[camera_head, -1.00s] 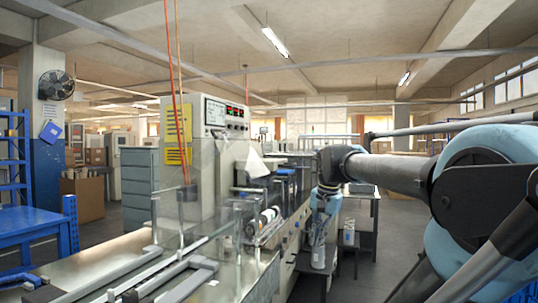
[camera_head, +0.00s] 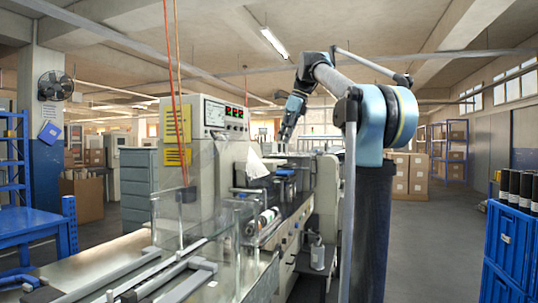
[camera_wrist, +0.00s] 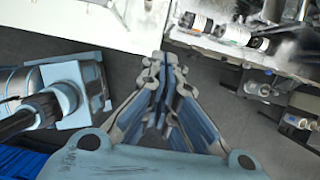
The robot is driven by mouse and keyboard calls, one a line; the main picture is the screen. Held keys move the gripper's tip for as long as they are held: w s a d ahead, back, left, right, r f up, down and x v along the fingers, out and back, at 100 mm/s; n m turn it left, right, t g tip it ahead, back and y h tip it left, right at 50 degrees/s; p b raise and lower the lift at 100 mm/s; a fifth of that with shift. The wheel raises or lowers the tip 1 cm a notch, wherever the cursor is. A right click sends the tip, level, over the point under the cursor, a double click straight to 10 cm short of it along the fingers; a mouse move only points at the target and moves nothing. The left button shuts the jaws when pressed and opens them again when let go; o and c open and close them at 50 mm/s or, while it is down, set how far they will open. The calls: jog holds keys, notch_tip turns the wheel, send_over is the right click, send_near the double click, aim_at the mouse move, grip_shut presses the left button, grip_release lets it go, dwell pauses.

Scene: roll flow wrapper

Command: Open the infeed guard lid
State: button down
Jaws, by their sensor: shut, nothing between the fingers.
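The infeed guard, a clear see-through box (camera_head: 235,222), stands over the metal infeed bed of the wrapper in the head view. Its clear panels make the lid's exact edges hard to tell, and I cannot tell how far the lid is raised. My gripper (camera_head: 283,139) is up in the air beyond the guard, pointing down above the far part of the machine. It touches nothing that I can see. In the wrist view my gripper (camera_wrist: 165,58) has its fingers together and empty, over grey floor beside the machine.
The machine's tall cabinet (camera_head: 212,135) with a control panel stands behind the guard. A blue table (camera_head: 35,228) is at the left. Blue crates with dark rolls (camera_head: 508,250) stand at the right. Floor is open between the crates and my arm.

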jog(key=w+a+f, duration=0.2)
jog(key=a+f, duration=0.4)
jog(key=shift+w+a+f, duration=0.2)
jog(key=shift+a, duration=0.05)
dwell(0.6)
jog(key=shift+d+f, duration=0.1)
dwell(1.4)
